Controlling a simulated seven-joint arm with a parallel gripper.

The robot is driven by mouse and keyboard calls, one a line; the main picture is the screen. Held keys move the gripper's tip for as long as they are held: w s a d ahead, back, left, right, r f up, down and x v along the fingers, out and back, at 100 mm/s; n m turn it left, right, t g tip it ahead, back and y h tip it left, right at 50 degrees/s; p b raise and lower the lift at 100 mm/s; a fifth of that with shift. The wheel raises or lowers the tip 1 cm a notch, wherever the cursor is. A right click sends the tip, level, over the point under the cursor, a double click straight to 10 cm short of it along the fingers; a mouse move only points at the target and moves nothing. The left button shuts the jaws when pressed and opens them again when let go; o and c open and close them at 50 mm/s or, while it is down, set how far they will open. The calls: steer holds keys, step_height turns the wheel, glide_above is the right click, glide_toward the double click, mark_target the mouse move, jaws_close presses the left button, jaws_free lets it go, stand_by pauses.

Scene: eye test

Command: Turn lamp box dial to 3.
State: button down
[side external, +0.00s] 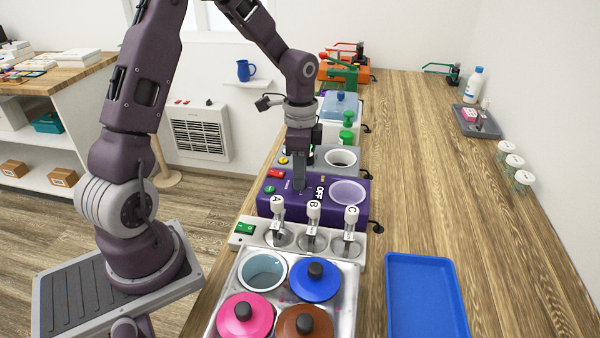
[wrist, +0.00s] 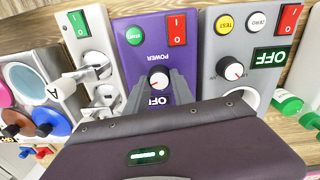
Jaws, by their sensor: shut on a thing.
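A purple box (side external: 267,206) with a round well stands in the row of devices in the side view. In the wrist view the purple box (wrist: 128,62) has a white dial (wrist: 158,80) marked POWER, a green button, a red switch and a display reading OFF (wrist: 158,100). I see no lamp label on it. My gripper (side external: 299,187) points down at its panel. In the wrist view my gripper (wrist: 160,79) has one finger on each side of the dial, shut on it. The fingers partly cover the dial, and its exact setting cannot be read.
A grey box (wrist: 212,50) with its own dial (wrist: 230,68) and an OFF display stands close beside it. On the other side is a white unit with lettered levers (side external: 313,212). Pots with lids (side external: 315,281) and a blue tray (side external: 426,300) are nearer the camera.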

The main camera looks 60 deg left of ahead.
stand_by(0.3)
steer(key=c, duration=1.1)
jaws_free()
step_height(320, 180, up, 7)
steer(key=shift+w+a+f, duration=0.1)
steer(key=shift+w, duration=0.05)
steer(key=shift+r, duration=0.25)
steer(key=s+d+r+n+t, duration=0.2)
steer(key=s+d+r, duration=0.1)
steer(key=s, duration=0.3)
steer(key=s+d+r+n+t, duration=0.2)
steer(key=s+d+r+n, duration=0.1)
steer(key=s, duration=0.4)
steer(key=s+d+r+n+t, duration=0.1)
steer(key=s+d+r+n, duration=0.1)
steer(key=s+d+r, duration=0.2)
steer(key=shift+s+d+r+n+t, duration=0.2)
steer(key=shift+s+d, duration=0.1)
steer(key=shift+s, duration=0.5)
steer(key=shift+s+d+r+n+t, duration=0.1)
steer(key=shift+s+d+n+t, duration=0.15)
steer(key=shift+s, duration=0.55)
